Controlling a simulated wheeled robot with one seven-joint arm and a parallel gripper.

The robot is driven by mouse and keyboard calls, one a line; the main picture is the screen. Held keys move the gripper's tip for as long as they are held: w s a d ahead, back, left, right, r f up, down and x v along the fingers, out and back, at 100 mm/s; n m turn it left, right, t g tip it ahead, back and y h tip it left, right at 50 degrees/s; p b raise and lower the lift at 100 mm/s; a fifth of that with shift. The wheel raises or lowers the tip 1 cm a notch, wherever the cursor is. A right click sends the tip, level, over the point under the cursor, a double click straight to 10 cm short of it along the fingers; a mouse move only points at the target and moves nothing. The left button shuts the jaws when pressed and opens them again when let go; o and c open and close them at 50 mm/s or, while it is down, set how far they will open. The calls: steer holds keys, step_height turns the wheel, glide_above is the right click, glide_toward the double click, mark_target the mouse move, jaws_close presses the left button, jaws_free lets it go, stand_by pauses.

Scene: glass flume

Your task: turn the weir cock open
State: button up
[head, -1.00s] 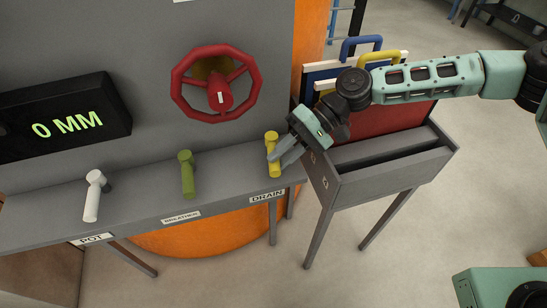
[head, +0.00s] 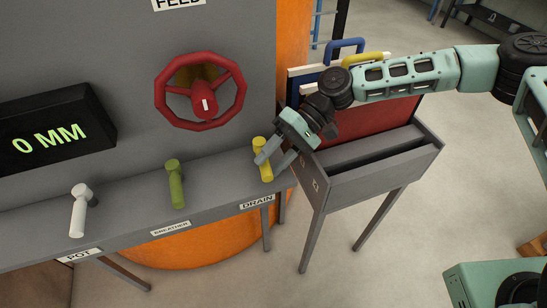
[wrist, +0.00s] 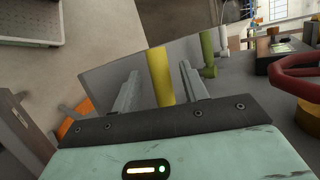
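Three cock handles stand in a row on the grey ledge: white (head: 78,212), green (head: 175,185) and yellow (head: 265,172). I see no plate reading weir. My gripper (head: 270,160) is at the yellow handle. In the wrist view the yellow handle (wrist: 160,75) stands upright between my two fingers, with a gap on each side, so my gripper is open around it. The green handle (wrist: 207,50) shows beyond it.
A red handwheel (head: 203,104) sits on the grey panel above the ledge, under a partly cut FEED plate (head: 178,3). A black display (head: 50,130) reads 0 MM. A grey slotted stand (head: 375,175) holding coloured boards is close on the right, beneath my arm.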

steer(key=b+v, duration=0.3)
steer(key=v, duration=0.9)
steer(key=s+n+t+h, duration=0.3)
steer(key=s+h, duration=0.6)
steer(key=s, duration=0.9)
steer(key=s+d+r+t, duration=0.4)
steer(key=s+d+r, duration=0.1)
steer(key=d, duration=0.1)
steer(key=shift+s+d, duration=0.25)
steer(key=shift+s, duration=0.15)
